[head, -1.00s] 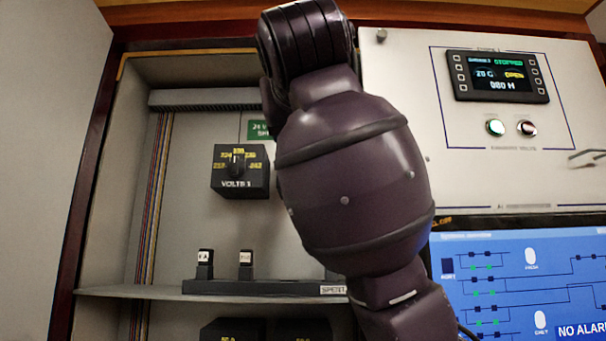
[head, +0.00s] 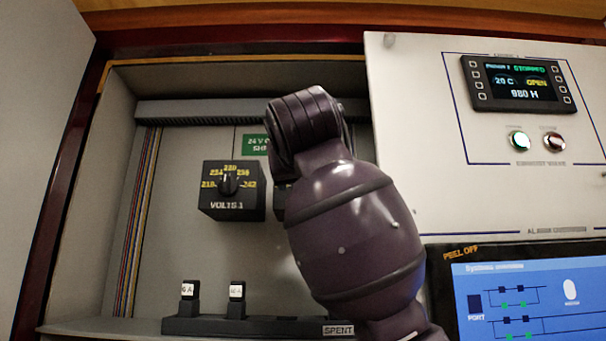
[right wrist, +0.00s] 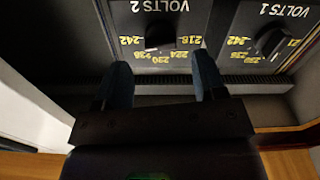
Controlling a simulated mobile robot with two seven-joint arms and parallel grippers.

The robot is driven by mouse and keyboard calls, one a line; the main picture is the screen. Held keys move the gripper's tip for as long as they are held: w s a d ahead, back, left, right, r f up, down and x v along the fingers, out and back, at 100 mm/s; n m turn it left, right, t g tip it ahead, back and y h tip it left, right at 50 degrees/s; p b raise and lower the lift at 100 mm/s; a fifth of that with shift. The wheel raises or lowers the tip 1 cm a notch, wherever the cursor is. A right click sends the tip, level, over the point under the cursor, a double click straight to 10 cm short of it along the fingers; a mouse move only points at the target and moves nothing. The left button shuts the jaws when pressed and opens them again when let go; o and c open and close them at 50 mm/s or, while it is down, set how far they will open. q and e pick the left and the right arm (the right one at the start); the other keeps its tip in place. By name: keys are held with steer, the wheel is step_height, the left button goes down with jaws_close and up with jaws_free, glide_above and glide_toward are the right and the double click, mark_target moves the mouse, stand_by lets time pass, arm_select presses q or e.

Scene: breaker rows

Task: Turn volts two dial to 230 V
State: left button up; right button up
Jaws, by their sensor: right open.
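The volts two dial (right wrist: 160,36) is a black box with yellow numbers and a black knob, upside down in the right wrist view. Its knob sits between the 242 and 218 marks; I cannot tell exactly where it points. My right gripper (right wrist: 162,82) is open, its two fingers pointing at this dial, apart from the knob and spread to either side of it. In the head view my right arm hides most of this dial and the gripper. The volts one dial (head: 232,190) stands to the left in the head view. My left gripper is not in view.
A shelf below holds a dark rack (head: 230,325) with labelled fuses. A green label (head: 256,145) is on the back wall. At right are a white panel with a small display (head: 520,83) and a blue screen (head: 530,300). The cabinet's side walls bound the recess.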

arm_select(q)
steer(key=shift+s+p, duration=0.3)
steer(key=shift+p, duration=0.15)
arm_select(e)
steer(key=w, duration=0.3)
steer(key=shift+w, duration=0.25)
steer(key=c, duration=0.9)
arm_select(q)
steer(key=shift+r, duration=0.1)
